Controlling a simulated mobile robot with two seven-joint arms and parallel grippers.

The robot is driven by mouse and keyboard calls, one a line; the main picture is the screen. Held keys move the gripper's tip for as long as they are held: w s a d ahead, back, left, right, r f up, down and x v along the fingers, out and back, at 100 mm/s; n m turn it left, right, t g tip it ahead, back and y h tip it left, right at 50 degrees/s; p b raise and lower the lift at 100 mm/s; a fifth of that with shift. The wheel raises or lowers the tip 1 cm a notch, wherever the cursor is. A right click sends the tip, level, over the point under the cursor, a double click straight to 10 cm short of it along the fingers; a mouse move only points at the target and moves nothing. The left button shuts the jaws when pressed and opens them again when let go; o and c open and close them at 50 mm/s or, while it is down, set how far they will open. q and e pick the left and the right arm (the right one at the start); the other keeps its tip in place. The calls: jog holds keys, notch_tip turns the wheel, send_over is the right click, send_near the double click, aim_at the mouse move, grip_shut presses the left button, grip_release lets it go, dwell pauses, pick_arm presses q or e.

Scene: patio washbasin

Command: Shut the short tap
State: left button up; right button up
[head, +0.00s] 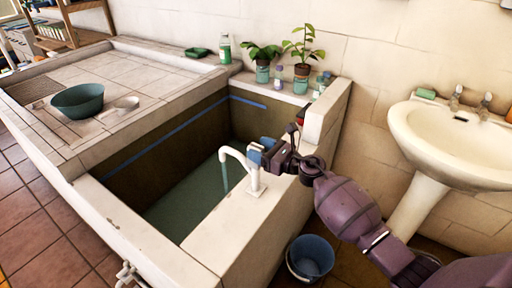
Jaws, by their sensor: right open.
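A white tap (256,178) stands upright on the near right rim of the tiled tank, its curved spout reaching left over the tank. A thin blue-green stream (226,181) runs from the spout down into the water. My right gripper (262,149) comes in from the right and is at the top of this tap, its blue fingertips open around or beside the tap's head. The fingers hide the tap's handle, and I cannot tell whether they touch it. My left gripper is not in view.
The tank (225,240) holds greenish water. A green bowl (78,101) and a white scoop (122,106) sit on the tiled ledge. Potted plants and bottles line the back ledge. A blue bucket (311,256) stands on the floor. A white washbasin (450,140) is at right.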

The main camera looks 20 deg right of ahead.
jog(key=shift+x, duration=0.85)
